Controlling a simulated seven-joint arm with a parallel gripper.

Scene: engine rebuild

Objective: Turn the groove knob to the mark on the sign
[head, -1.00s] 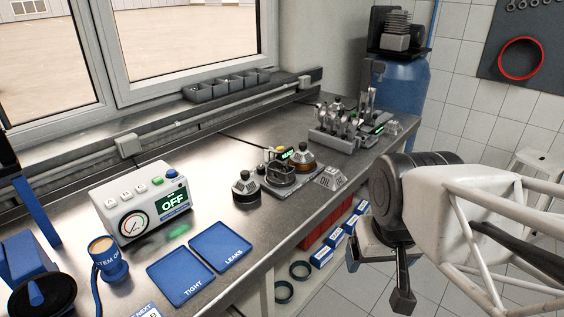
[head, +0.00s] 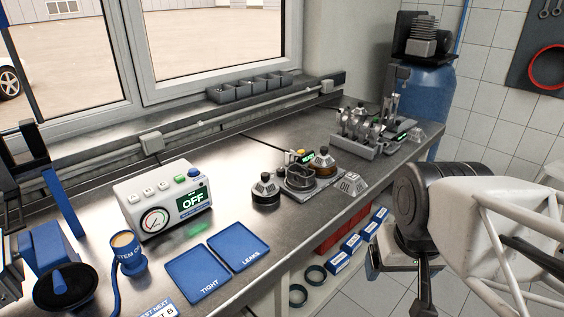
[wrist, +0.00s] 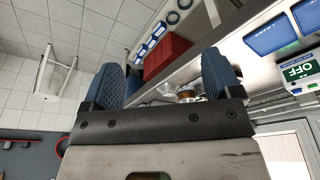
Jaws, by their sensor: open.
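I cannot tell for sure which part is the groove knob. A grey box (head: 152,190) with a round dial gauge, several buttons and a green screen reading "OFF" stands on the bench. A round black piece with a blue bar across it (head: 65,287) sits at the lower left. A small fixture (head: 300,180) with a green display stands mid-bench, beside dark stepped round parts (head: 265,190). No sign with a clear mark is readable. My gripper hangs off the bench's front edge at the right; in the wrist view its blue-padded fingers (wrist: 160,78) are apart and empty.
Blue trays "TIGHT" (head: 197,273) and "LEAKS" (head: 238,250) lie by the front edge. A blue cup-like part (head: 127,252) stands left of them. A metal assembly (head: 362,133) is at the far end. Shelves with blue boxes (head: 350,247) are below the bench.

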